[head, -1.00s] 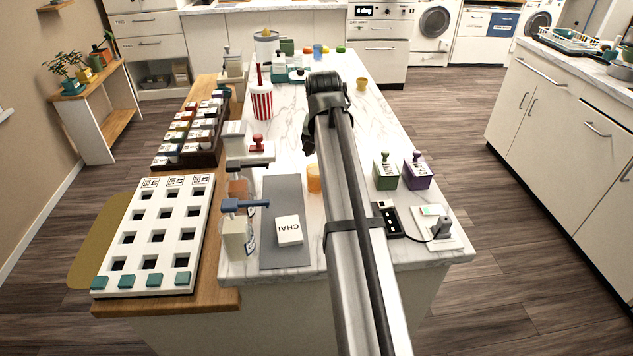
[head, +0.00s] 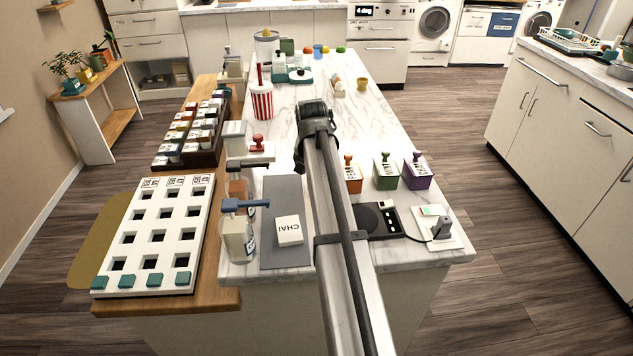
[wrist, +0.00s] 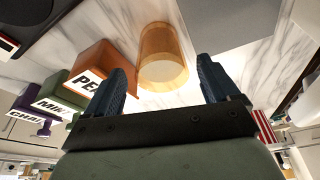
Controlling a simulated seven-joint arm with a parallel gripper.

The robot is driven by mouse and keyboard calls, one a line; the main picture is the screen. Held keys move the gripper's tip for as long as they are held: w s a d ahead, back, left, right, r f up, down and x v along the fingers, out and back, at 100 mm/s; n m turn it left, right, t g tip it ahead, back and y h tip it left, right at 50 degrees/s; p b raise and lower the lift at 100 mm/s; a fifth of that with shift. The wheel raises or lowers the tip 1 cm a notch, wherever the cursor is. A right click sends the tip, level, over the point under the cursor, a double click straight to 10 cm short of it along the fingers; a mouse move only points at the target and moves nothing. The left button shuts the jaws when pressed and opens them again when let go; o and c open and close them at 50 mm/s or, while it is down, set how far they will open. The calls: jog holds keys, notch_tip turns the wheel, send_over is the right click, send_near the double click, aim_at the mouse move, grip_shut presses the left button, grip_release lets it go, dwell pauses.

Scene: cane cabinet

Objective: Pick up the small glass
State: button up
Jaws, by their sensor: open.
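The small glass (wrist: 160,50) is amber and see-through. In the wrist view it stands on the marble counter, between and just beyond the fingertips of my gripper (wrist: 162,68). The two dark blue fingers are spread apart, one on each side of it, and nothing is held. A gap of counter shows between the right finger and the glass; the left fingertip appears close to it. In the head view my arm hides the glass and the fingers.
An orange labelled box (wrist: 100,65) stands close beside the left finger; it also shows in the head view (head: 352,180), with green (head: 386,174) and purple (head: 418,174) ones beyond. A striped cup (head: 262,102) stands farther back.

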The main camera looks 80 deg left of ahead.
jog(key=shift+x, duration=2.5)
jog(key=shift+s, duration=0.1)
jog(key=c, duration=1.2)
jog(key=shift+r, duration=0.3)
jog(key=shift+r, duration=4.35)
jog(key=shift+m, duration=0.4)
jog(key=w+r, duration=0.1)
jog(key=w, duration=0.1)
jog(key=w+d, duration=0.1)
jog(key=w, duration=0.1)
jog(key=w+d+r, duration=0.1)
jog(key=w, duration=0.1)
jog(key=shift+w+d+r, duration=0.1)
jog(key=shift+w+r, duration=0.25)
jog(key=shift+w, duration=0.05)
jog(key=shift+w+d+r+n+g, duration=0.15)
jog(key=shift+w+d+n, duration=0.35)
jog(key=shift+d, duration=1.65)
jog(key=shift+w+d+f+n+g, duration=0.15)
jog(key=shift+d+n, duration=0.7)
jog(key=shift+d, duration=1.25)
jog(key=shift+w+d+r+n+g, duration=0.2)
jog(key=shift+w+d+n, duration=0.35)
jog(key=shift+d, duration=1.6)
